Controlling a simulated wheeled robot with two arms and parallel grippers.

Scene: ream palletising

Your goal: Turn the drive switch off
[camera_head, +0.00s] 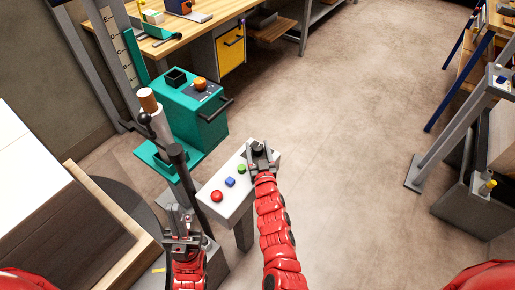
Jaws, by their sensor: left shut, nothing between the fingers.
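A light grey control box (232,197) stands on a post in the middle of the view. A red button (216,196), a blue button (230,182) and a green button (241,169) sit in a row on its top. My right gripper (259,151) is over the far end of the box, with its fingers at a dark round knob that it partly hides. I cannot tell whether the fingers grip the knob, or read its position. My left gripper (181,222) is shut and empty, left of and nearer than the box, apart from it.
A teal machine (196,125) with an orange knob and dark handle stands behind the box. A dark lever post (180,165) rises between my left gripper and the machine. A wooden-edged table (118,262) is at the left.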

